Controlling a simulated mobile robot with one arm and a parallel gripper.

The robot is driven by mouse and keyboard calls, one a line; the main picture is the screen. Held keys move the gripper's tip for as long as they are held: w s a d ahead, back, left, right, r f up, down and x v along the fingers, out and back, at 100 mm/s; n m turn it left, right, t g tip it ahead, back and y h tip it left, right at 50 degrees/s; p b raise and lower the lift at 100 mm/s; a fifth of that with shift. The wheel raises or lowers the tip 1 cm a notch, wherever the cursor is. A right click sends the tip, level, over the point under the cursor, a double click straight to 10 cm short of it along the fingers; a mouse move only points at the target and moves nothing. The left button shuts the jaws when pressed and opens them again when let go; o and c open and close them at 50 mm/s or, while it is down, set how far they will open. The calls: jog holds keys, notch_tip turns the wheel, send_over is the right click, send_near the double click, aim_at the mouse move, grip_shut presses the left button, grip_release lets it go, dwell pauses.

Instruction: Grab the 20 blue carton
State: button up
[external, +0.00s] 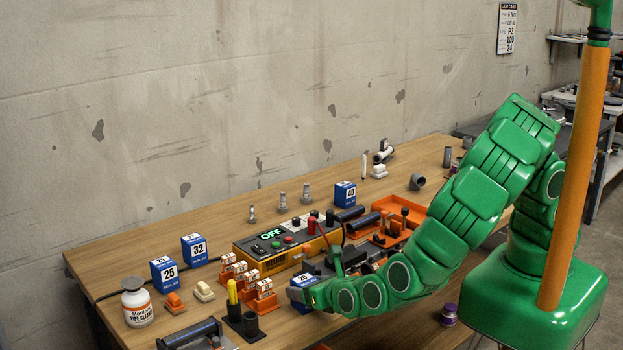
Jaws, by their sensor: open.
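A blue carton (303,279) with a white label stands near the front of the bench, right beside my gripper; its number looks like 20 but is small. My gripper (299,296) is low over the bench at the carton's near side, its jaws open. The wrist and fingers cover the carton's lower part. I cannot tell whether the carton is between the fingers or touching them. Other blue cartons read 25 (164,274), 32 (195,250) and 40 (345,195).
A yellow control box (285,247) stands behind the carton. Small orange-and-white blocks (265,295) and a black holder with a yellow pen (233,303) are to its left. Dark fittings and an orange tray (395,212) lie to the right. A white bottle (137,303) stands far left.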

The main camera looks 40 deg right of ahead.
jog(key=shift+x, duration=1.4)
jog(key=c, duration=0.7)
jog(key=shift+r, duration=0.1)
jog(key=shift+c, duration=0.2)
